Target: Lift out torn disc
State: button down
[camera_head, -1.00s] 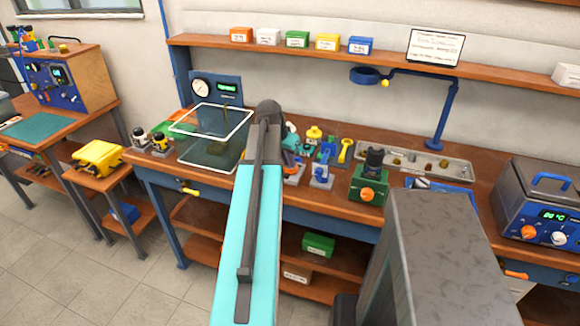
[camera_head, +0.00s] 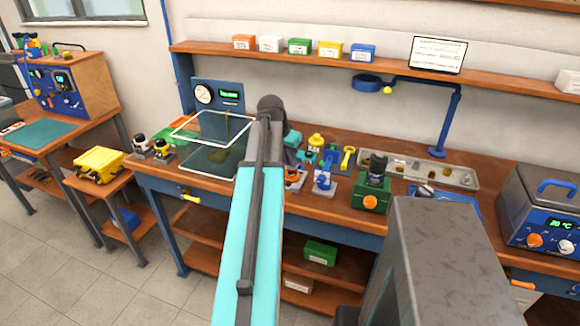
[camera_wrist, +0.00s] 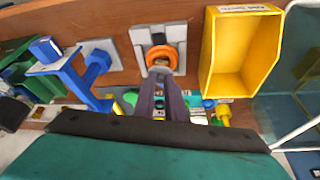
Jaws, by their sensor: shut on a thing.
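An orange ring-shaped housing (camera_wrist: 162,57) sits on a grey square plate (camera_wrist: 143,34) in the wrist view. My gripper (camera_wrist: 160,72) has its two dark fingers close together, with the tips at the near side of the ring's opening. A small pale piece shows between the tips; it appears to be the torn disc, but its outline and tear are too small to make out. In the head view the orange housing (camera_head: 294,175) shows just right of my arm, and my gripper is hidden behind the arm.
A yellow bin (camera_wrist: 238,60) stands close right of the housing, with a framed clear panel (camera_wrist: 290,85) beyond it. A blue stand (camera_wrist: 72,75) and a green block (camera_wrist: 30,68) are on the left. A grey tray (camera_head: 455,176) lies at the bench's back.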

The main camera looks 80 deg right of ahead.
jog(key=s+a+b, duration=0.1)
jog(key=a+b, duration=0.1)
jog(key=a, duration=0.4)
jog(key=s+a+r+b, duration=0.1)
jog(key=a+b, duration=0.1)
jog(key=a, duration=0.5)
jog(key=shift+s+a, duration=0.25)
jog(key=shift+s, duration=0.05)
jog(key=shift+a+b, duration=0.1)
jog(key=shift+b, duration=0.5)
jog(key=b, duration=0.2)
jog(key=a+b, duration=0.1)
jog(key=b, duration=0.1)
jog(key=shift+s+a+r, duration=0.15)
jog(key=shift+s+a, duration=0.05)
jog(key=shift+a, duration=0.1)
jog(key=shift+a+r, duration=0.15)
jog(key=shift+a, duration=0.05)
